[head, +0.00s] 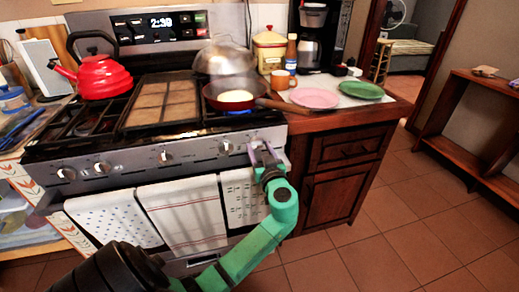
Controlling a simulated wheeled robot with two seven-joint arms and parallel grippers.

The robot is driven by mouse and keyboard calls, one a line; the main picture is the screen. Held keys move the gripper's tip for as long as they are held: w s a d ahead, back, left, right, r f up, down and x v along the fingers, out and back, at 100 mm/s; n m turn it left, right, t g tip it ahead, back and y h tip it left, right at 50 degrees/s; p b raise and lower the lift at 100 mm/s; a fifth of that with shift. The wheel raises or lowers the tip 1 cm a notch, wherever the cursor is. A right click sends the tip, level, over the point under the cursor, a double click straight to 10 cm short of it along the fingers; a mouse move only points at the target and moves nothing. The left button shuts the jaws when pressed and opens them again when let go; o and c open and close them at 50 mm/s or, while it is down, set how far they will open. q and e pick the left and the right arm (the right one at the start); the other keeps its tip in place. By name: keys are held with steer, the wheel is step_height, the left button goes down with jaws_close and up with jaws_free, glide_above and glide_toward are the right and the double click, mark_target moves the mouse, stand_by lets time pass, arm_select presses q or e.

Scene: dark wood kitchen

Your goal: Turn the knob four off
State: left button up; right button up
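The stove (130,165) has a row of round silver knobs along its front panel. One knob (225,147) shows clearly just left of my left gripper. Others are a knob (165,157) near the middle, and two at the left, one (102,166) beside the other (66,173). My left gripper (262,150) is at the right end of the panel, with its fingers apart. It covers that part of the panel, so I cannot tell whether a knob is between the fingers. A blue flame (238,112) burns under the frying pan (233,96). My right gripper is not in view.
A red kettle (100,77) and a griddle (163,101) stand on the stove. Towels (183,216) hang on the oven front below the knobs. The pan's handle reaches over the right counter, near a pink plate (315,98).

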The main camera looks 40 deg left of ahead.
arm_select(q)
steer(key=shift+c, duration=0.4)
steer(key=shift+f+m, duration=0.1)
steer(key=shift+m, duration=0.6)
steer(key=shift+m+b, duration=0.5)
steer(key=shift+m, duration=0.5)
steer(key=m, duration=0.4)
steer(key=shift+m, duration=0.3)
steer(key=m+p, duration=0.1)
steer(key=m, duration=0.1)
steer(key=m+p, duration=0.1)
steer(key=m, duration=0.2)
steer(key=shift+s+r, duration=0.1)
steer(key=shift+r, duration=0.1)
steer(key=m+p, duration=0.2)
steer(key=m, duration=0.1)
steer(key=shift+m, duration=0.3)
steer(key=shift+m+p, duration=0.3)
steer(key=shift+m, duration=0.5)
steer(key=shift+f, duration=0.1)
